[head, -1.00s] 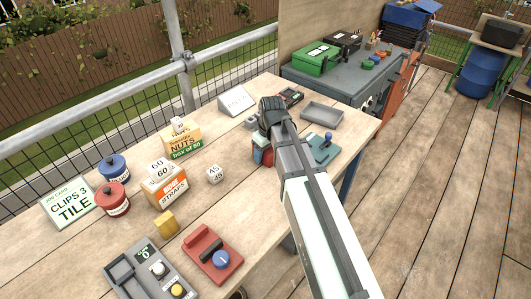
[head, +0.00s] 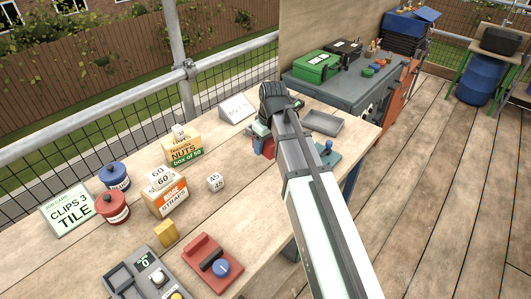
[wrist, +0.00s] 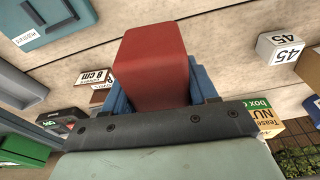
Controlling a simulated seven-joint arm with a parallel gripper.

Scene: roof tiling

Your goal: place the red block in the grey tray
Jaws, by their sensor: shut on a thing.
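The red block (wrist: 152,62) is between the blue fingers of my gripper (wrist: 160,85) in the wrist view. My gripper is shut on it. In the head view the red block (head: 268,148) shows only in part, below my gripper and beside my arm. The bench top behind it in the wrist view suggests it is held above the bench; the gap cannot be judged. The grey tray (head: 323,122) lies on the bench to the right of my gripper, apart from the block. Its inside looks empty. Part of it shows at the left edge in the wrist view (wrist: 14,84).
A teal pad with a blue knob (head: 327,149) lies in front of the tray. A white sign (head: 236,108) stands left of my gripper. The nuts box (head: 183,152), straps box (head: 167,196) and white 45 cube (head: 215,181) stand farther left. A grey cabinet (head: 345,84) stands behind.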

